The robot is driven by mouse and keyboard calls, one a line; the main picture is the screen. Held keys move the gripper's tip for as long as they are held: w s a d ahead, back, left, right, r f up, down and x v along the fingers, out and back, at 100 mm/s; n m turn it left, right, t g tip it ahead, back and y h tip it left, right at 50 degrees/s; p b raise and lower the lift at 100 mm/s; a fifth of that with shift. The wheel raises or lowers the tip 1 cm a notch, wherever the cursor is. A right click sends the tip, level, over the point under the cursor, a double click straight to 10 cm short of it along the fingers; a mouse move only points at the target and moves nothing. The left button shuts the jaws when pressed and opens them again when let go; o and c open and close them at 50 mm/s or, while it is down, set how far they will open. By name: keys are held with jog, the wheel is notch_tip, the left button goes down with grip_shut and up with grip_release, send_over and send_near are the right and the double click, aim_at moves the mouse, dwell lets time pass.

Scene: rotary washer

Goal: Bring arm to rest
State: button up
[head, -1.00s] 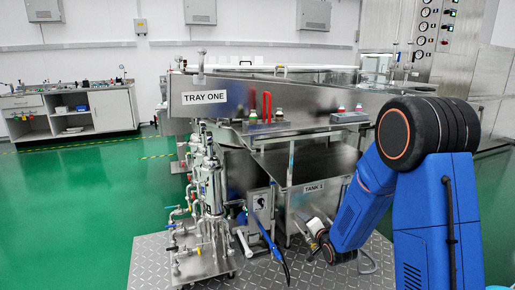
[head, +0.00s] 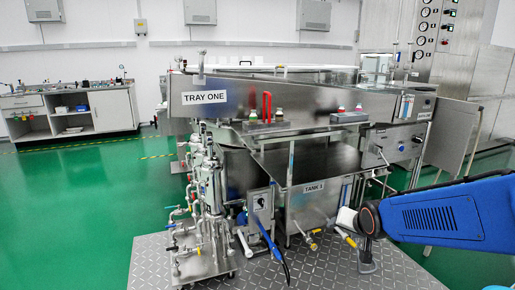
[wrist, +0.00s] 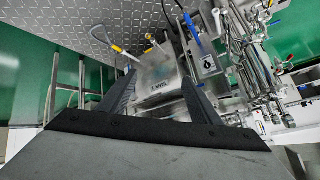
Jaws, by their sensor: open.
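My gripper (wrist: 160,78) is open in the wrist view, with its two dark fingers apart and nothing between them. The wrist view looks at the washer rotated, with the tank marked TANK 1 (wrist: 150,74) behind the gap between the fingers. In the head view the blue arm lies low and nearly level at the right, its dark round joint near the tank (head: 305,208). I cannot make out the fingers in the head view. The arm looks clear of the machine there, but the distance is hard to judge.
The steel washer with its TRAY ONE panel (head: 240,97) fills the middle. Pipes and valves (head: 203,215) stand at its front left. A yellow-handled valve (head: 345,238) sits low near my arm. The green floor (head: 75,215) at the left is clear.

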jog(key=s+r+n+g, duration=0.1)
jog(key=s+n+g, duration=0.1)
jog(key=s, duration=1.1)
jog(key=s+d+r+n+g, duration=0.1)
jog(key=s+r+n+g, duration=0.1)
jog(key=s, duration=1.2)
jog(key=shift+s+d+r+n, duration=0.15)
jog(key=shift+d+r+n, duration=0.1)
jog(key=shift+r+n, duration=0.05)
